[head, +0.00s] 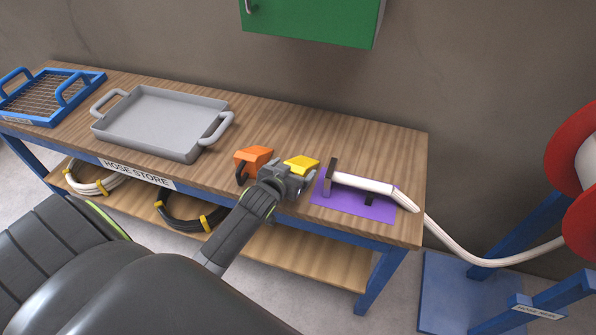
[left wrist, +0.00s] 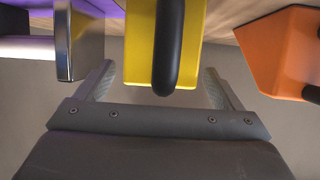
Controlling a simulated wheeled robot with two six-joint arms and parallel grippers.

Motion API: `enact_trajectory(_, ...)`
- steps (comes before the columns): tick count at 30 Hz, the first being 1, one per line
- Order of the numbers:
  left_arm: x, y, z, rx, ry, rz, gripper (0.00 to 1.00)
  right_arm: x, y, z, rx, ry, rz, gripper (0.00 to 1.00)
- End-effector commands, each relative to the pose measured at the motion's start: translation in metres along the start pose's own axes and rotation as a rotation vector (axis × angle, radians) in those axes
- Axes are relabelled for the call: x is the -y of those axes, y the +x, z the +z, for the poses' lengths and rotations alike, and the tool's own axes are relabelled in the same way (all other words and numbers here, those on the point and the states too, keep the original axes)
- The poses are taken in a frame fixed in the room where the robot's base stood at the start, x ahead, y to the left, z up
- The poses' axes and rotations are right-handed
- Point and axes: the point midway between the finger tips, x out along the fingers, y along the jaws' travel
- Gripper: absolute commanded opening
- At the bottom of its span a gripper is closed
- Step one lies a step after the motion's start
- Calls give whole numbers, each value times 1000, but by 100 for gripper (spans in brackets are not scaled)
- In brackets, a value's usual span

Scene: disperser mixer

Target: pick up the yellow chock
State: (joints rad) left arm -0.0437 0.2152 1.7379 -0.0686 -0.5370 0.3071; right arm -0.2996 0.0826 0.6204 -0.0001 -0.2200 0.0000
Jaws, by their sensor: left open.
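The yellow chock (head: 303,163) sits on the wooden bench just beyond my left gripper (head: 291,181), which partly covers it in the head view. In the left wrist view the yellow chock (left wrist: 190,40), with a black bar-like handle across its near face, lies between the two spread fingers of my left gripper (left wrist: 158,72). The gripper is open, and no grip on the chock shows. Whether the fingers touch it cannot be told. My right gripper is not in view.
An orange chock (head: 253,156) stands close left of the yellow one. Right of it are a purple mat (head: 343,204) and a white hose (head: 367,184) with a dark end plate. A grey tray (head: 160,123) and a blue-framed mesh basket (head: 52,97) stand further left.

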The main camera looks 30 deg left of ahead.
Motion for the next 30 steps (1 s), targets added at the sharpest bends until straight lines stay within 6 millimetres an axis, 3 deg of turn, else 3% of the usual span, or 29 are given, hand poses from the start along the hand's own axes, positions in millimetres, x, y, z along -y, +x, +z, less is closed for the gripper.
enact_trajectory(4, 0, 0, 0, -1, 0, 0, 89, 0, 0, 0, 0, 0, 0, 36)
enact_trajectory(19, 0, 0, 0, -1, 0, 0, 24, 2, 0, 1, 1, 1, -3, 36)
enact_trajectory(30, 0, -4, -13, -9, 1, 1, 24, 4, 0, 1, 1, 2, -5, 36)
